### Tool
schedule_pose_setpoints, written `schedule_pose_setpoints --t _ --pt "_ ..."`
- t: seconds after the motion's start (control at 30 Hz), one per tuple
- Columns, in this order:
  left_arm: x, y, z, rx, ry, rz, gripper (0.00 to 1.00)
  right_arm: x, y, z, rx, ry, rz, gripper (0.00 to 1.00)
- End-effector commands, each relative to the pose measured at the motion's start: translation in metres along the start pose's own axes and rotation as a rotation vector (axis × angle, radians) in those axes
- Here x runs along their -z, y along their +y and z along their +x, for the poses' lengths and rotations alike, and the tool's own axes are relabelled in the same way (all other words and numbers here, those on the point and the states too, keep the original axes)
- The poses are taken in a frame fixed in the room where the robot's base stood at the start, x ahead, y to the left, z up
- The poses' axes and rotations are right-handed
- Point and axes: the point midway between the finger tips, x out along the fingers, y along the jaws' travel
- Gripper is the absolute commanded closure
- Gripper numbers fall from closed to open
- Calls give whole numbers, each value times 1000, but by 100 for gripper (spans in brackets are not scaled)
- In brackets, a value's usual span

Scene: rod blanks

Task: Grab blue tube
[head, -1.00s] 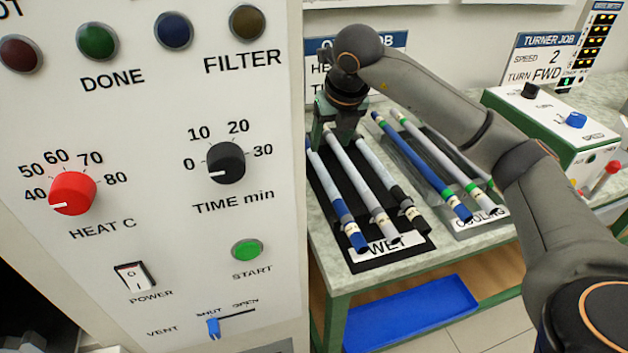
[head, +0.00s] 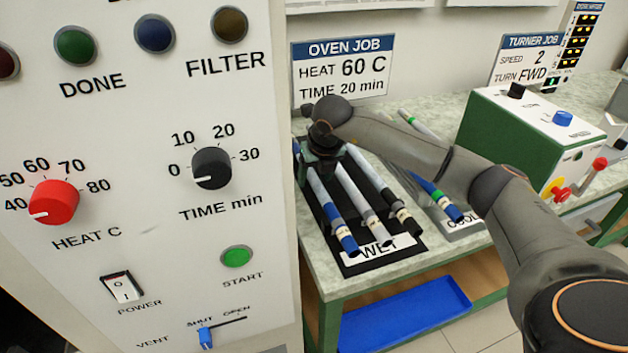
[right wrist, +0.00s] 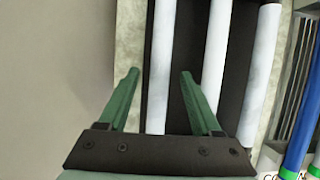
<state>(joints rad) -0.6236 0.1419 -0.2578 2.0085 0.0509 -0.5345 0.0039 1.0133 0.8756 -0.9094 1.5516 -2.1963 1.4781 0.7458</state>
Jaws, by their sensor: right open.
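My right gripper (head: 316,168) is over the far left end of the WET tray. In the right wrist view its green fingers (right wrist: 159,74) are open on either side of the leftmost pale tube (right wrist: 160,50); contact is unclear. My left gripper is out of view.
The oven panel (head: 130,230) stands close at left. A green-and-white turner box (head: 530,135) is on the bench at right. A pale green-banded tube (head: 416,123) is mostly behind my arm. A blue bin (head: 405,312) sits below the bench.

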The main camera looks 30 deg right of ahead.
Motion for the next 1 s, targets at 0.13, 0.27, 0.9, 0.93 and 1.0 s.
schedule_pose_setpoints --t 0.13,0.27,0.9,0.93,1.0 --pt "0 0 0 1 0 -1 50 0 0 1 0 0 0 34" --pt "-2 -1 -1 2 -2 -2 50 0 0 1 0 0 0 41" --pt "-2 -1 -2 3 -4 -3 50 0 0 0 0 0 0 100" --pt "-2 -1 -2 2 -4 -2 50 0 0 0 0 0 0 100" --pt "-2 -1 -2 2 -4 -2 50 0 0 0 0 0 1 100"
